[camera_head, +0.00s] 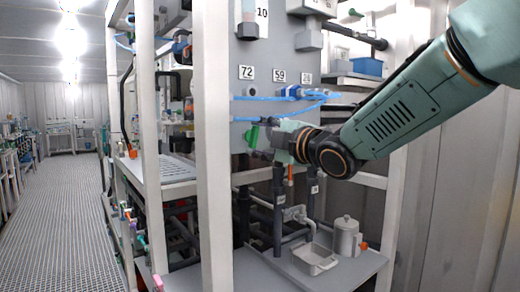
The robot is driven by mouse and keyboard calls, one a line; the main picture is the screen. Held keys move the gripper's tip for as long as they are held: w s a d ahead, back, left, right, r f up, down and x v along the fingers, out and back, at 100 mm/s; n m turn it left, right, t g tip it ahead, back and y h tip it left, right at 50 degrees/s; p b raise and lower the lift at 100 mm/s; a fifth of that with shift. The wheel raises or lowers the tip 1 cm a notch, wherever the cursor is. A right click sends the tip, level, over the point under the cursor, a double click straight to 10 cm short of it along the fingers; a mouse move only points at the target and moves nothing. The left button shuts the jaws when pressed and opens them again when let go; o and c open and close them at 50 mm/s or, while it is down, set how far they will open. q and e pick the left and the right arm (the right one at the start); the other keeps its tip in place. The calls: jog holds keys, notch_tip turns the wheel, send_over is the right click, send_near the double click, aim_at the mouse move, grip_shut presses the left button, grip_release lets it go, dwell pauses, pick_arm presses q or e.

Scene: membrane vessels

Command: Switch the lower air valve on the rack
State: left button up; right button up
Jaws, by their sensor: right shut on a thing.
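The grey panel (262,55) on the white rack carries number plates and blue air tubes (320,104). A blue upper valve (290,91) sits below the plates. The lower air valve, with a green part (252,137) showing, is at the panel's lower edge where the lower blue tube ends. My right gripper (264,144) reaches in from the right and is shut on this valve. The gripper and wrist hide most of the valve, so its handle position is unclear. My left gripper is out of view.
White rack posts (213,150) stand close left of the gripper. Below are dark pipes (278,205), a metal tray (314,258) and a metal jug (346,238) on a grey shelf. A blue bin (368,66) sits at upper right. A grated aisle (65,220) is clear at left.

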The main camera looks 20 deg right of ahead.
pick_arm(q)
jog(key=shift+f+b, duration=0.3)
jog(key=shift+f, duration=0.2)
pick_arm(e)
jog(key=shift+n, duration=0.3)
jog(key=o, duration=1.2)
jog(key=shift+w, duration=0.1)
jog(key=shift+c, duration=0.2)
jog(key=shift+r, duration=0.15)
